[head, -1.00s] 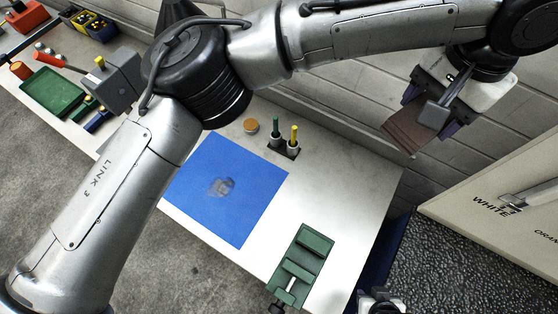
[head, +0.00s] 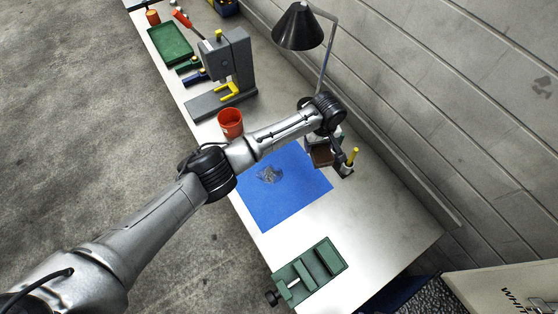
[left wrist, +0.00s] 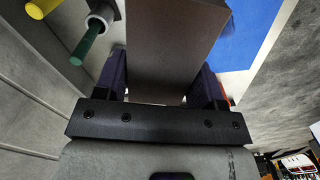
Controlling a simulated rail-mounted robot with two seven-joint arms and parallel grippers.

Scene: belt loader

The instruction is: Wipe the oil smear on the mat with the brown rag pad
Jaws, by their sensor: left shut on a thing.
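The blue mat (head: 300,195) lies on the bench, with a dark grey oil smear (head: 269,175) near its middle. My left gripper (head: 327,146) is at the mat's far right corner, to the right of the smear. It is shut on the brown rag pad (head: 321,156). In the left wrist view the brown pad (left wrist: 172,40) sits between the two fingers (left wrist: 160,85), with the blue mat (left wrist: 245,32) beyond it at the right. I cannot tell whether the pad touches the mat. My right gripper is not in view.
A holder with a yellow pen (head: 352,156) stands close beside the gripper. A red cup (head: 230,122), a grey press (head: 232,65) and a black lamp (head: 298,28) stand farther back. A green vise (head: 310,272) is at the near end.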

